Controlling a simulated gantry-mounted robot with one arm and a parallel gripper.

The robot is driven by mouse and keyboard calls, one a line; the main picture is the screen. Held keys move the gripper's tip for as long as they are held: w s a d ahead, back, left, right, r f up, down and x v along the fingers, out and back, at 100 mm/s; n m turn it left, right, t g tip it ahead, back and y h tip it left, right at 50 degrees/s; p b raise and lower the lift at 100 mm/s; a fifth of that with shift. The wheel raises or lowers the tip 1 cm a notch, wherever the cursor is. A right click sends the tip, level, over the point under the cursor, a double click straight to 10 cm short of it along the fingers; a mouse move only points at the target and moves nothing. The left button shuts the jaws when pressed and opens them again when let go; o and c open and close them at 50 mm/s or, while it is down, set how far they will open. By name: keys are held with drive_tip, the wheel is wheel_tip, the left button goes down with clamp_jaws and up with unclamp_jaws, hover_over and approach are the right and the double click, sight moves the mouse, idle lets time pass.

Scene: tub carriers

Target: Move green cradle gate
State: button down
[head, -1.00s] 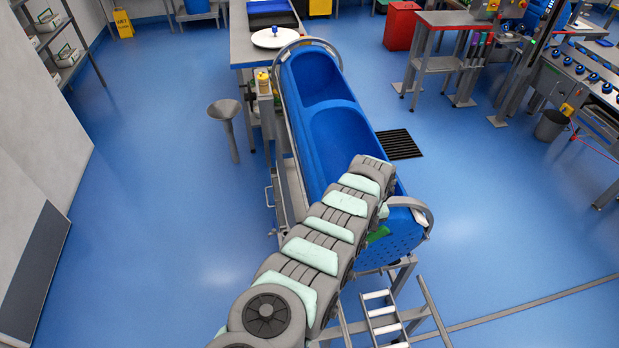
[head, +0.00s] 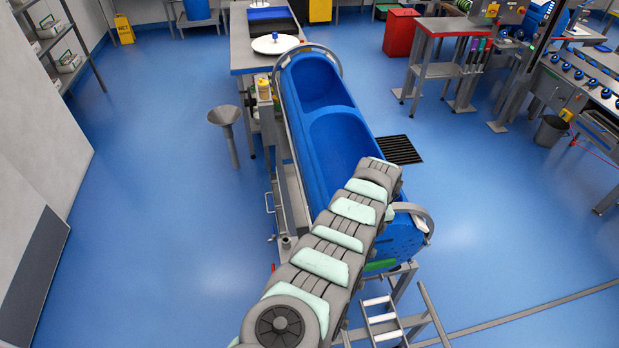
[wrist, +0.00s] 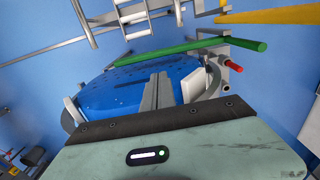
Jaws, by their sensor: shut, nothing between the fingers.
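The green cradle gate shows in the wrist view as a long green bar (wrist: 190,47) lying across the end of the blue tub (wrist: 115,92). In the head view a short green part of it (head: 380,265) shows low at the tub's near end, beside my arm. My gripper (wrist: 156,88) is shut and empty, its fingers pointing over the tub's end face towards the bar. The fingertips look apart from the bar, with some blue between them. In the head view my arm hides the gripper and much of the tub's near end.
A red-tipped pin (wrist: 234,67) sits on the metal frame near the bar's right end. A yellow bar (wrist: 275,15) is at top right. Metal steps (head: 383,320) stand below the tub's near end. A grey funnel stand (head: 225,118) is left of the tub. Open blue floor lies both sides.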

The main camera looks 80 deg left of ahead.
wheel_tip(320, 180, up, 16)
drive_tip(key=p, duration=0.8)
drive_tip(key=shift+r+p, duration=0.2)
drive_tip(key=shift+p, duration=0.1)
drive_tip(key=shift+w+f, duration=0.1)
